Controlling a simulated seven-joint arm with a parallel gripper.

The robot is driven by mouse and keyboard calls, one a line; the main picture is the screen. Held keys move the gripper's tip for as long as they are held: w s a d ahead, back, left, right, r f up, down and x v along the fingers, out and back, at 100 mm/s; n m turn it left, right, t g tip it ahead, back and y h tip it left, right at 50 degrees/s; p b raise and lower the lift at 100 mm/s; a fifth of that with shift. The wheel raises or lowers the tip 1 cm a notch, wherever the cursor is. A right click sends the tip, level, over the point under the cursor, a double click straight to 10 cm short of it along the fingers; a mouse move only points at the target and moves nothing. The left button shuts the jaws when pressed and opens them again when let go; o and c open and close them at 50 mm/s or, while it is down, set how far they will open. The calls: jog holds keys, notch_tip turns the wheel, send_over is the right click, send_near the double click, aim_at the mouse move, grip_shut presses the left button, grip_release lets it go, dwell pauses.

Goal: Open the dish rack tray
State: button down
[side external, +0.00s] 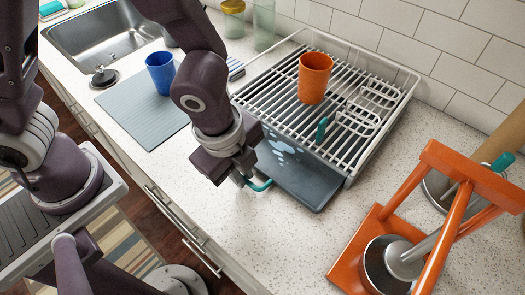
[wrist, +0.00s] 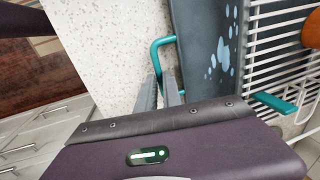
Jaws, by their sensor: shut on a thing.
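The dish rack (side external: 345,95) is a white wire frame on the counter. Its dark grey tray (side external: 305,182) sticks out from under the rack's front, with pale water drops on it. The tray also shows in the wrist view (wrist: 200,25). A teal handle (side external: 260,185) is at the tray's front edge, and it shows as a bent bar in the wrist view (wrist: 156,46). My gripper (side external: 243,179) is shut on this handle, low over the counter. Its fingers (wrist: 160,92) hide part of the handle.
An orange cup (side external: 314,78) stands on the rack, behind a teal piece (side external: 321,130). A blue cup (side external: 160,72) stands on a grey mat (side external: 140,108) at left. An orange stand (side external: 375,225) with a metal pot is at right. Counter in front of the tray is clear.

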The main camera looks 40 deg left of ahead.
jog(key=s, duration=0.7)
jog(key=shift+s, duration=0.2)
jog(key=c, duration=1.5)
grip_release()
notch_tip(320, 180, up, 7)
jog(key=s, duration=0.1)
jog(key=shift+s, duration=0.2)
